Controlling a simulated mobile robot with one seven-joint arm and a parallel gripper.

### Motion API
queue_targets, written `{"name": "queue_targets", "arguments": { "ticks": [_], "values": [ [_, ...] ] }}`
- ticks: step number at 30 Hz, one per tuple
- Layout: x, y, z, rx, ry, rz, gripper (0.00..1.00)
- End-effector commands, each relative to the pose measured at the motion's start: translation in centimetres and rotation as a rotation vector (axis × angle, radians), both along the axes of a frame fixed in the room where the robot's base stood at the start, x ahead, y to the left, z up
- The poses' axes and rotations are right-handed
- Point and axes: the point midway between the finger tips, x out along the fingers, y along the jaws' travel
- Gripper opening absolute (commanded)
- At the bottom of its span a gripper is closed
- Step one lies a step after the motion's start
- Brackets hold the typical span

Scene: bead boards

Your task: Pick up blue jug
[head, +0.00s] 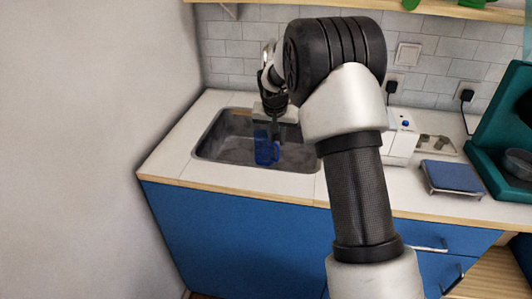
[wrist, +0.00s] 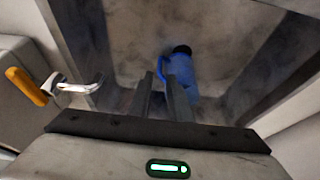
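The blue jug (head: 264,150) stands in the sink at the back left of the counter. In the wrist view the jug (wrist: 182,66) has a dark top, and its handle lies toward the gap between my fingertips. My gripper (wrist: 160,82) is open, with its two fingers apart. The right finger overlaps the jug's body in the picture and hides part of it. I cannot tell whether a finger touches the jug. In the head view my gripper (head: 276,128) reaches down into the sink at the jug, partly hidden by my arm.
The sink (head: 215,148) has raised walls around the jug. A tap with an orange handle (wrist: 24,86) is left in the wrist view. A white appliance (head: 402,145), a blue scale (head: 452,176) and a teal object (head: 495,130) stand on the counter to the right.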

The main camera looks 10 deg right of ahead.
Motion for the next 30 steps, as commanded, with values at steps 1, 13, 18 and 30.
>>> {"name": "queue_targets", "arguments": {
  "ticks": [1, 13, 18, 30],
  "values": [
    [0.3, -0.2, -1.2, 0.0, 0.003, -0.002, 0.18],
    [1.8, -0.5, -4.8, 0.0, 0.002, 0.0, 0.18],
    [2.8, -0.8, -7.4, 0.0, 0.001, 0.001, 0.18],
    [3.4, -1.1, -8.7, 0.0, 0.0, 0.0, 0.18]
  ]
}}
